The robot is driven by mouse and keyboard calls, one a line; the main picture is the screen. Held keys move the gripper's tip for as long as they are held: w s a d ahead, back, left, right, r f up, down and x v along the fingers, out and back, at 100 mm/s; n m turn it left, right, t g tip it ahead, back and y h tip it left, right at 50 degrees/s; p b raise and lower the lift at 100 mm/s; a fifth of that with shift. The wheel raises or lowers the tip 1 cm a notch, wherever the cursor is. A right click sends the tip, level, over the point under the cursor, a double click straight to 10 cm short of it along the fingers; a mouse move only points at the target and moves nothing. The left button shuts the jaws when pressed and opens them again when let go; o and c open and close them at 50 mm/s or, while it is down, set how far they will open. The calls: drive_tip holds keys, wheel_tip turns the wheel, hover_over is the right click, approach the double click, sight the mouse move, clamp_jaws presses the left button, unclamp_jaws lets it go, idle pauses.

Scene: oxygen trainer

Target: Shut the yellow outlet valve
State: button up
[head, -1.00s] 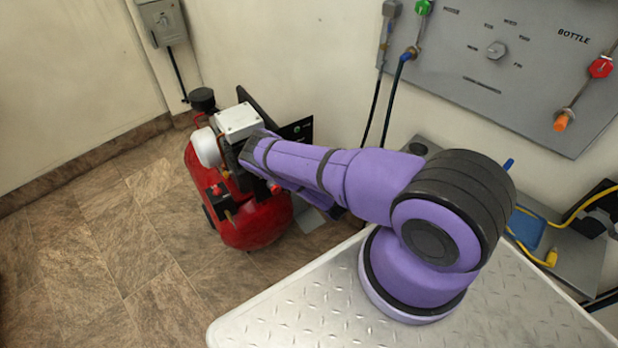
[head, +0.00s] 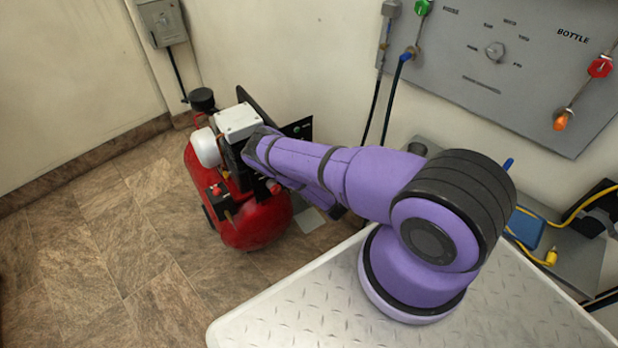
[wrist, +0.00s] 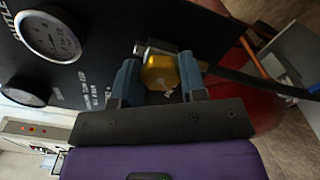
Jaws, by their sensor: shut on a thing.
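The yellow outlet valve (wrist: 160,73) shows in the wrist view as a yellow handle on a metal fitting, in front of a black gauge panel (wrist: 105,70). My gripper (wrist: 160,85) has its two blue-grey fingers on either side of the yellow handle and is shut on it. Part of the handle is hidden by the gripper. In the head view my arm reaches to the red compressor (head: 250,215), and neither the valve nor my fingertips can be made out there.
A round gauge (wrist: 48,37) sits close to the left finger on the panel. A dark hose (wrist: 265,82) runs right from the valve area. A grey wall panel (head: 510,60) with red and green knobs hangs at the right. The tiled floor (head: 100,250) at the left is clear.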

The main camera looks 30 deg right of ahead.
drive_tip(key=m, duration=2.6)
drive_tip(key=shift+s+a+f+m, duration=0.1)
drive_tip(key=shift+a+f+m, duration=0.05)
drive_tip(key=shift+f+m, duration=0.2)
drive_tip(key=o, duration=0.9)
drive_tip(key=shift+o, duration=0.2)
drive_tip(key=s, duration=1)
drive_tip(key=shift+s, duration=0.4)
